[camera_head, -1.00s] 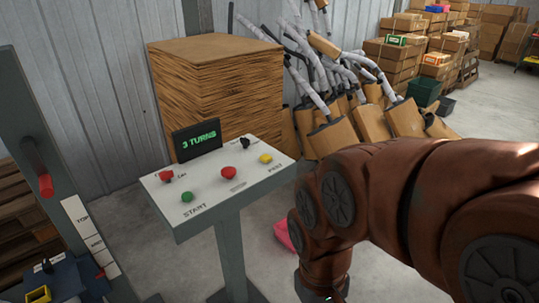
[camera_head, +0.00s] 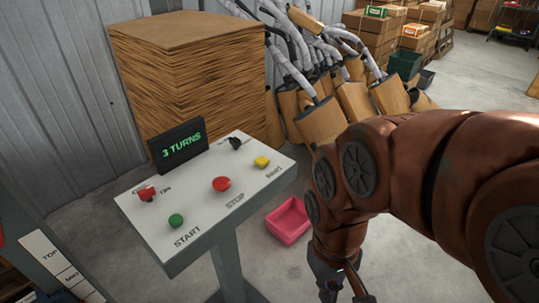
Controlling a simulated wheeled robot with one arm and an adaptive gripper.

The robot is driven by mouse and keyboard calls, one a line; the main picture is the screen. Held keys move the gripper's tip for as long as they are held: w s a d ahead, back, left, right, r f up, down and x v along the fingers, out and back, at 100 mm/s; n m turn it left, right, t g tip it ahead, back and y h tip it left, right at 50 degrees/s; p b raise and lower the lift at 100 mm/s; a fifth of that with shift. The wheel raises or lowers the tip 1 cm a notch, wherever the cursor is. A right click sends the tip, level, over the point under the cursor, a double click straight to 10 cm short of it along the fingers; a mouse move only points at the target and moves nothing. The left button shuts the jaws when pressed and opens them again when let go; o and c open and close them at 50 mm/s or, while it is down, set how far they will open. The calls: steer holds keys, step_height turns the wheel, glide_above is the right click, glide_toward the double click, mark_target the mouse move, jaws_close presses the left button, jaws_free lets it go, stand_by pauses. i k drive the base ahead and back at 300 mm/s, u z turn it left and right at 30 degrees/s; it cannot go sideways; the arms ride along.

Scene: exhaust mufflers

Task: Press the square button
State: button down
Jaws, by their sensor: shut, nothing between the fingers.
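A control panel (camera_head: 205,215) on a grey post stands left of my arm. Its yellow button (camera_head: 262,162) looks square and sits at the right side of the panel top. A round red button (camera_head: 221,184), marked STOP, is in the middle. A round green button (camera_head: 176,220), marked START, is at the front left. My gripper (camera_head: 345,288) hangs low at the bottom edge, right of the panel and apart from it. It is shut and empty; its tips are partly cut off by the frame.
A small display (camera_head: 180,145) reads "3 TURNS". A red switch (camera_head: 147,194) and a black knob (camera_head: 235,143) also sit on the panel. A pink bin (camera_head: 288,220) lies on the floor between panel and arm. Stacked cardboard (camera_head: 190,75) and mufflers (camera_head: 322,122) stand behind.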

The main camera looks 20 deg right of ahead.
mark_target(262, 161)
steer(key=k, duration=1.35)
steer(key=u, duration=0.4)
steer(key=i, duration=1.05)
steer(key=u, duration=0.65)
